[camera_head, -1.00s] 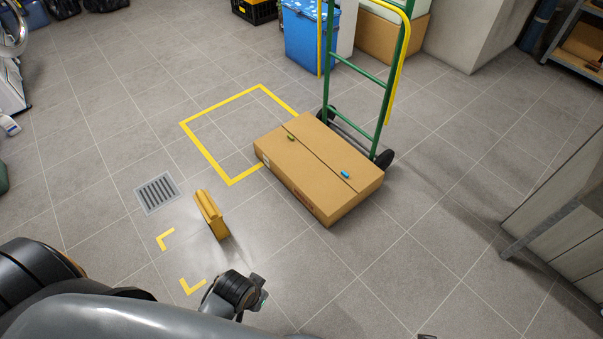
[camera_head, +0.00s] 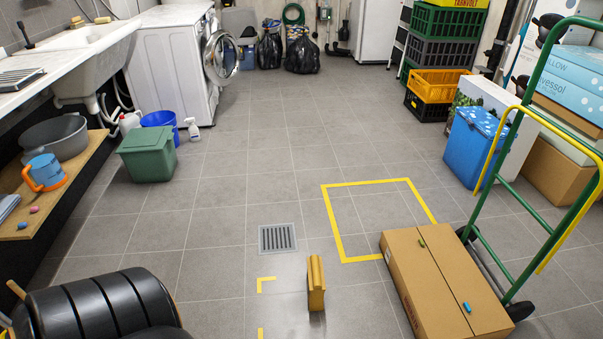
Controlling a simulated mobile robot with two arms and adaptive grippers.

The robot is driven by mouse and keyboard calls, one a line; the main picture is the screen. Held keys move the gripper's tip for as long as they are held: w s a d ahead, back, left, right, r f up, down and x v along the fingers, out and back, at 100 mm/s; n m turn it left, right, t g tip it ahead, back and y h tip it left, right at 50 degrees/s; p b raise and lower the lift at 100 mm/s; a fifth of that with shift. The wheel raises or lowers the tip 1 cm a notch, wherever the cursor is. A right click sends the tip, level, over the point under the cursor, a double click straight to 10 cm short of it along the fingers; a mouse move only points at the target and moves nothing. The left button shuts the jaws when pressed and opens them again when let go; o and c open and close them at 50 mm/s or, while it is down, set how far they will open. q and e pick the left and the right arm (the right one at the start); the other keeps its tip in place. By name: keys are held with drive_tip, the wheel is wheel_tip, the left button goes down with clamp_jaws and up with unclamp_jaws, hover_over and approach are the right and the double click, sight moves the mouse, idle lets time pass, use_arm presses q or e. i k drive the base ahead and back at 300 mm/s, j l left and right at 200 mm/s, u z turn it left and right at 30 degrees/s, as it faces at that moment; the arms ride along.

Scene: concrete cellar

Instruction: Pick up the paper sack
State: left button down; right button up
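A small yellow-brown upright item with a narrow folded-looking top, which looks like the paper sack (camera_head: 316,283), stands on the tiled floor in the lower middle of the head view. It is just right of a yellow corner mark and left of a large cardboard box (camera_head: 432,282), apart from the box. Nothing is touching its visible sides. Neither of my grippers shows in this view.
The box sits by a green hand truck (camera_head: 549,75) at right. A yellow floor outline (camera_head: 335,222) and a drain grate (camera_head: 277,238) lie behind the sack. A green bin (camera_head: 147,154) and bench (camera_head: 60,180) stand left. The middle floor is clear.

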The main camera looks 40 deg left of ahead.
sight(315, 288)
drive_tip(key=j+u, duration=0.15)
drive_tip(key=u, duration=1.05)
